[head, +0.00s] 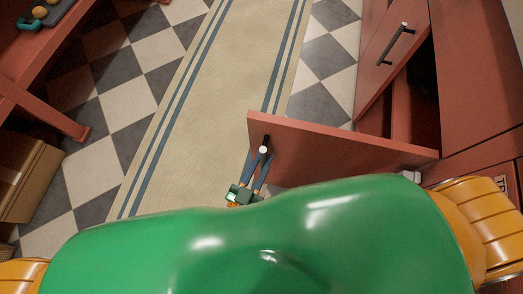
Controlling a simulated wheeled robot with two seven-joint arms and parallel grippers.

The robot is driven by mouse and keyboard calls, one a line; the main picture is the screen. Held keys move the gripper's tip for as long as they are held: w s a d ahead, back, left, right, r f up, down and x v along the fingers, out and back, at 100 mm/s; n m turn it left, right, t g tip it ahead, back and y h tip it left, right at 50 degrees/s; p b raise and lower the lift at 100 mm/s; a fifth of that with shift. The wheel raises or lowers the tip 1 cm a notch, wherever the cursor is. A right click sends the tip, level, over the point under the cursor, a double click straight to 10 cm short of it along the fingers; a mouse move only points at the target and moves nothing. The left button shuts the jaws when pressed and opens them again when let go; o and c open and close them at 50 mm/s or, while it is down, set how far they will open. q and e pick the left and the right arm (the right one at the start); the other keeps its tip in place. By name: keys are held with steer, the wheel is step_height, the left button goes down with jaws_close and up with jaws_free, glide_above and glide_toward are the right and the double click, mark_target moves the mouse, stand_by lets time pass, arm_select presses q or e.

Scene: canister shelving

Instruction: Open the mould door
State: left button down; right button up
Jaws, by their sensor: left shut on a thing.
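A red cabinet door (330,148) stands swung out from the red cabinet at right, seen from above near my front. A short dark handle (264,146) with a pale end sits near the door's free left edge. My left gripper (260,161) reaches up to this handle and is shut on it. Its palm shows just above my green body, which hides the rest of the arm. My right gripper is not in view. No marking shows on the door, so I cannot tell from its look that it is the mould door.
Another red cabinet front (387,65) with a black bar handle (396,43) is at upper right, with a dark opening beside it. A cardboard box (27,180) and a red table (40,75) stand at left. The beige runner (215,90) is clear.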

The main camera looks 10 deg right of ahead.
arm_select(q)
steer(key=c, duration=0.8)
jaws_free()
steer(key=shift+d, duration=0.1)
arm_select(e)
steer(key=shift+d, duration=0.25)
arm_select(q)
steer(key=shift+s, duration=0.1)
steer(key=v, duration=0.7)
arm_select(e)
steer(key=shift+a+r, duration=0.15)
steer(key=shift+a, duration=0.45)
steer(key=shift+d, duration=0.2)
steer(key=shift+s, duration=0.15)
